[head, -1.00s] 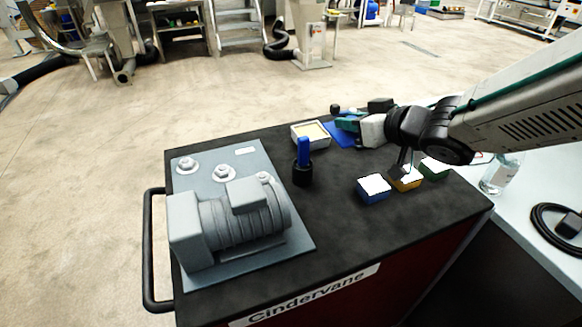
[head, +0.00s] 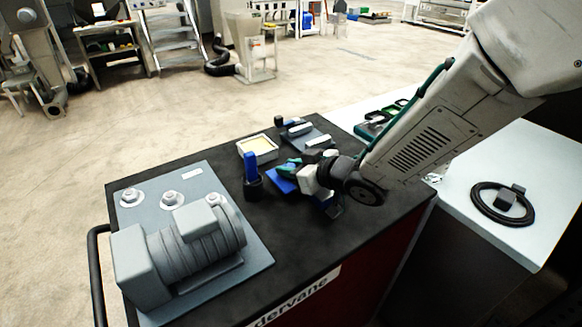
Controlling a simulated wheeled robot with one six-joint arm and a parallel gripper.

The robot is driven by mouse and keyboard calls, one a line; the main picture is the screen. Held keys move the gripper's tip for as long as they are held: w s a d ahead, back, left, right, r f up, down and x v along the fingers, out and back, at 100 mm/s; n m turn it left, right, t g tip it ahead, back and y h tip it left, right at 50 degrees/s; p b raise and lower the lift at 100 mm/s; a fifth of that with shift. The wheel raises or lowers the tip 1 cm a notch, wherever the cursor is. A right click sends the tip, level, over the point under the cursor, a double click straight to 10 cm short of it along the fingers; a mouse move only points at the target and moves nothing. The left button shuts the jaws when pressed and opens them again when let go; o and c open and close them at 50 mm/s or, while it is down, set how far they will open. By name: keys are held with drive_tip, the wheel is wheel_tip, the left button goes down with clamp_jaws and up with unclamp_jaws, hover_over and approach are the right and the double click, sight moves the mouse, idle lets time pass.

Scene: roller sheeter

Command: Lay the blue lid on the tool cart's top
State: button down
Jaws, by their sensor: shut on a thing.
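The blue lid (head: 284,181) is a flat blue piece, partly hidden by my gripper. My gripper (head: 295,172) is shut on the lid, over the right part of the tool cart's black top (head: 300,235). The lid is just right of the black cup. I cannot tell whether the lid touches the top or hangs slightly above it. My wrist hides the surface behind and under it.
A grey motor (head: 190,245) on a plate fills the left of the top. A black cup (head: 253,188) with a blue piece and a pale tray (head: 256,147) stand near the lid. A grey plate (head: 306,138) lies at the far corner. A cable coil (head: 503,200) lies on the white table.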

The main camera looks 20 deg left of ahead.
drive_tip(key=shift+f, duration=0.1)
drive_tip(key=shift+s+f, duration=0.1)
drive_tip(key=shift+f, duration=0.35)
drive_tip(key=c, duration=1.2)
unclamp_jaws()
drive_tip(key=shift+f, duration=0.1)
drive_tip(key=shift+c, duration=0.2)
drive_tip(key=shift+s+d+f, duration=0.1)
drive_tip(key=shift+r, duration=0.4)
drive_tip(key=v, duration=1.2)
drive_tip(key=shift+r, duration=0.3)
